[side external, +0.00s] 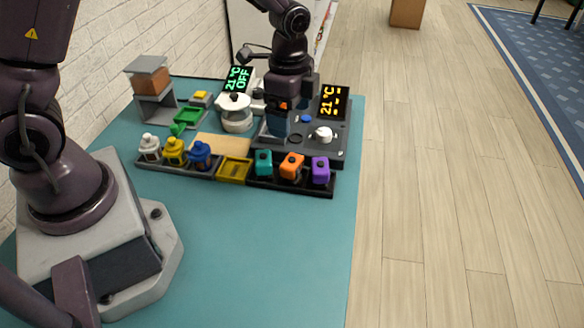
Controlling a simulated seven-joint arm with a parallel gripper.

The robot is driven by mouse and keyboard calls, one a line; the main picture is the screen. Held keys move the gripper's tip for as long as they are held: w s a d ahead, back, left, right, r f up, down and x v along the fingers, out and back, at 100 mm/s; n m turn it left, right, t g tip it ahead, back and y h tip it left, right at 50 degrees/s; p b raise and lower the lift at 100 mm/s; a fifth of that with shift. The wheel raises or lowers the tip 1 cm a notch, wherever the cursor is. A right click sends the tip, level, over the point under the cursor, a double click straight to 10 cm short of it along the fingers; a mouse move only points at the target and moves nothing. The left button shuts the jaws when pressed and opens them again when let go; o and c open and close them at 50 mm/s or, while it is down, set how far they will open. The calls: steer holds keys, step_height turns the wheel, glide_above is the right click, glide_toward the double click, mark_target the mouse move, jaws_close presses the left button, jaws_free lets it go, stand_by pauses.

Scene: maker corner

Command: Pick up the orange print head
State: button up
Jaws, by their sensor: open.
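The orange print head (291,167) stands in the black tray (262,184) at the table's front right. A teal head (263,162) stands to its left and a purple head (320,170) to its right. My gripper (278,134) is above and behind this row, pointing down over the left part of the dark machine base. It is open. I see nothing held, though its fingertips are small and partly unclear here. It is apart from the orange print head.
White, yellow and blue pieces (173,152) stand in a grey tray to the left, beside a yellow bin (234,170). Behind are a white pot (235,111), a dark base with display (334,102) and a grey stand (154,85). The teal tabletop (270,250) in front is clear.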

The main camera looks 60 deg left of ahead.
mark_target(292, 159)
step_height(292, 159, down, 7)
steer(key=shift+f, duration=0.2)
steer(key=shift+w+f, duration=0.2)
steer(key=shift+f, duration=2.55)
steer(key=shift+c, duration=0.2)
steer(key=c, duration=1)
